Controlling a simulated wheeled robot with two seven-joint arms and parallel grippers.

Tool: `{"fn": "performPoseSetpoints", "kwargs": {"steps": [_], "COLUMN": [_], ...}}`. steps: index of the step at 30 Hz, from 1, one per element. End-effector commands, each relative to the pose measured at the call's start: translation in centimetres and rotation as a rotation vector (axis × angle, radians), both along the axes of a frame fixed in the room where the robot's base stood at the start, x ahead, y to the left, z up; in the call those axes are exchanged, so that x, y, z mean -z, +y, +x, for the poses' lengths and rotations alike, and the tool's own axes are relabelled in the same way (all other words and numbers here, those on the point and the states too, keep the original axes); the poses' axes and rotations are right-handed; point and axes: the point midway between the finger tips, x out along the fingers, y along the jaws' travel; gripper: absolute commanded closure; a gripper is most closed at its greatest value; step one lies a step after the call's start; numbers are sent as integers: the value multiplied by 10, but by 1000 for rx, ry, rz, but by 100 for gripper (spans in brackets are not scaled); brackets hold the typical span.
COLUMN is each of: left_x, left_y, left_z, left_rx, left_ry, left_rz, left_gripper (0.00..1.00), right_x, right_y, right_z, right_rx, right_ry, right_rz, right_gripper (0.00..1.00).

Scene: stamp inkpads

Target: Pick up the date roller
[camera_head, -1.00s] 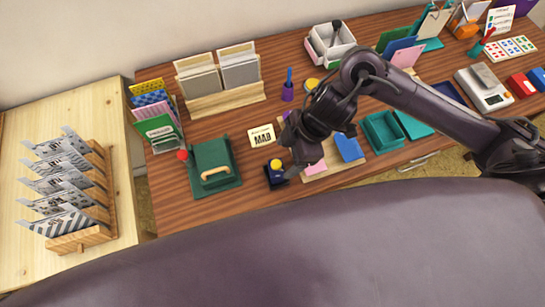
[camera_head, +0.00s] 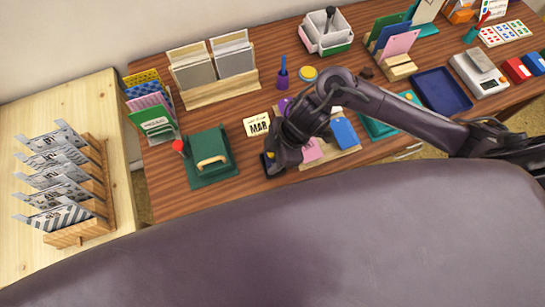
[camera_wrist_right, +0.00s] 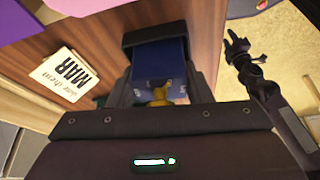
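A blue block with a yellow knob, which I take to be the date roller (camera_wrist_right: 160,62), sits at a dark holder (camera_wrist_right: 155,37) in the right wrist view. My right gripper (camera_wrist_right: 160,92) is around it, with one finger on each side of the block and the knob between them. The fingers are wide apart; I cannot see clear contact. In the head view my right gripper (camera_head: 270,163) is at the table's front edge and covers most of the block.
A card reading MAR (camera_head: 257,125) lies just behind my right gripper. A green pad with a wooden handle (camera_head: 210,158) stands to the left. Pink and blue papers on a board (camera_head: 343,132) lie to the right. A purple pen cup (camera_head: 283,80) stands behind.

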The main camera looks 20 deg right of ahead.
Motion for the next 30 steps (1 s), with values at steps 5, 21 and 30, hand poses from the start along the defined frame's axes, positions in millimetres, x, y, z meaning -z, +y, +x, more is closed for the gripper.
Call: {"fn": "performPoseSetpoints", "kwargs": {"steps": [5, 21, 30], "left_x": [1, -5, -24], "left_y": [0, 0, 0], "left_z": [-6, 0, 1], "left_rx": [0, 0, 0], "left_ry": [9, 0, -1], "left_rz": [1, 0, 1], "left_gripper": [64, 64, 64], "right_x": [0, -19, -98], "right_y": [0, 1, 0], "right_z": [0, 1, 3], "right_rx": [0, 0, -4], "right_ry": [0, -5, -12], "right_rz": [0, 2, -1], "right_gripper": [79, 91, 91]}}
